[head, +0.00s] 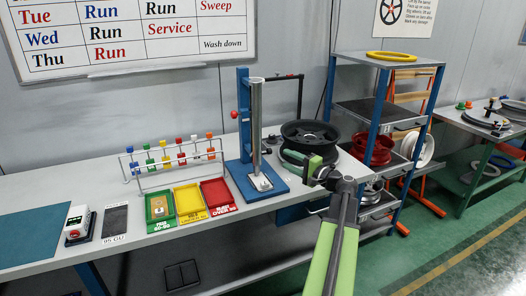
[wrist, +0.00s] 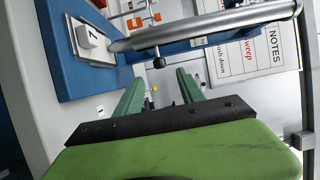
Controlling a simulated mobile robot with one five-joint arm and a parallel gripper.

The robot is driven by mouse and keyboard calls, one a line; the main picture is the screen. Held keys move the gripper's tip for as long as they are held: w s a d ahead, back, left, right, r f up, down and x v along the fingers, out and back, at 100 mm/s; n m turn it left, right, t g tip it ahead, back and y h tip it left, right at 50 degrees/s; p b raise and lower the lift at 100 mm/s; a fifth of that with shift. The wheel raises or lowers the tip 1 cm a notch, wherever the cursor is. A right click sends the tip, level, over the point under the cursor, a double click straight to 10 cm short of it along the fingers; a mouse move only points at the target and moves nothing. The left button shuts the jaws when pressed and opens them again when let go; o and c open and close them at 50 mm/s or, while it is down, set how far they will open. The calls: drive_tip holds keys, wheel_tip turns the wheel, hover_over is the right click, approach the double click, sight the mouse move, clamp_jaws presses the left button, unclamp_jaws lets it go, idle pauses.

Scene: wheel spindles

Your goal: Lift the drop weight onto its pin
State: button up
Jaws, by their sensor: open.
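The drop tester is a blue stand (head: 243,115) with an upright metal tube (head: 256,115) on a blue base (head: 262,182). A dark knob (head: 267,151) sticks out low on the tube; it looks like the drop weight's handle, but the weight itself is hidden. In the wrist view the tube (wrist: 215,30) lies across the top, and the knob (wrist: 158,62) is beyond the fingertips, roughly between their lines. A red knob (head: 234,114) on the stand's left may be the pin. My gripper (head: 292,155) is open and empty, right of the tube, its fingers (wrist: 160,83) pointing at it.
A black wheel (head: 309,134) stands on the bench behind my gripper. Green, yellow and red trays (head: 217,194) and a rack of coloured samples (head: 172,160) lie left of the stand. A blue shelf unit (head: 380,100) stands to the right.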

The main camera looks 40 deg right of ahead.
drive_tip(key=w, duration=1.3)
drive_tip(key=shift+w, duration=0.35)
clamp_jaws()
idle(0.5)
